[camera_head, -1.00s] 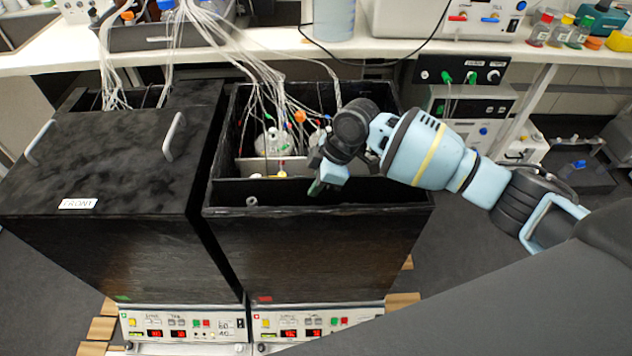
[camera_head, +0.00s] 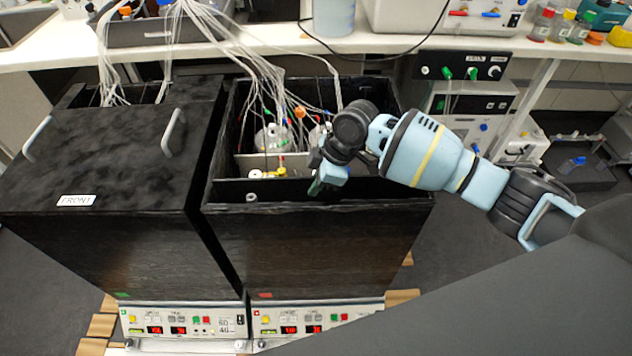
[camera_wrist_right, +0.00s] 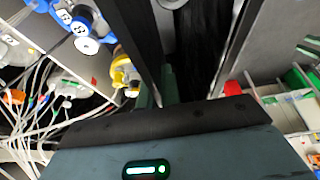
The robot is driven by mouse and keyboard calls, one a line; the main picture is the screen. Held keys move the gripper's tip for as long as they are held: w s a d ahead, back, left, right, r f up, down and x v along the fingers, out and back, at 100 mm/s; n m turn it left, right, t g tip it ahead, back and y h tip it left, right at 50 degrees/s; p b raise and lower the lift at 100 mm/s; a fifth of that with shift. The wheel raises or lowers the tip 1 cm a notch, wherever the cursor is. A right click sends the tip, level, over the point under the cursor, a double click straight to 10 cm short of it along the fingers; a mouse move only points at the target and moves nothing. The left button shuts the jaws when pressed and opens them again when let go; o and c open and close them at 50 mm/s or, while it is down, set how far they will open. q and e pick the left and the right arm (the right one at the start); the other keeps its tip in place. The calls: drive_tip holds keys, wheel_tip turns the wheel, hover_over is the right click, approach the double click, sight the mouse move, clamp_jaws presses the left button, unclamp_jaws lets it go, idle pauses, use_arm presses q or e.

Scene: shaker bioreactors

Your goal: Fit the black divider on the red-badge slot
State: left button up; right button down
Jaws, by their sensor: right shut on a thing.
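The black divider (camera_head: 285,188) is a long, thin dark panel near the front of the right-hand open black box (camera_head: 310,245). It runs across the box, roughly parallel to the front wall. My right gripper (camera_head: 320,188) is shut on its upper edge, right of the box's middle. In the right wrist view the divider (camera_wrist_right: 140,40) runs up the picture from the fingertips (camera_wrist_right: 160,90). Its lower edge and its seating in any slot are hidden. A red badge (camera_head: 265,295) marks the right unit's front, a green badge (camera_head: 123,295) the left unit's. My left gripper is not visible.
A lighter partition (camera_head: 270,165), glass vessels and white tubing (camera_head: 270,75) fill the box behind the divider. A small pale ring (camera_head: 251,197) shows near the front wall. The closed left box (camera_head: 100,150) stands beside it.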

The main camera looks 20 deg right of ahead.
sight(319, 198)
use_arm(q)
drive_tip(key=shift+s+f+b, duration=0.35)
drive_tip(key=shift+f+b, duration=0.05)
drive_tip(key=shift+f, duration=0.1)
use_arm(e)
drive_tip(key=shift+f, duration=1.55)
drive_tip(key=shift+f, duration=0.1)
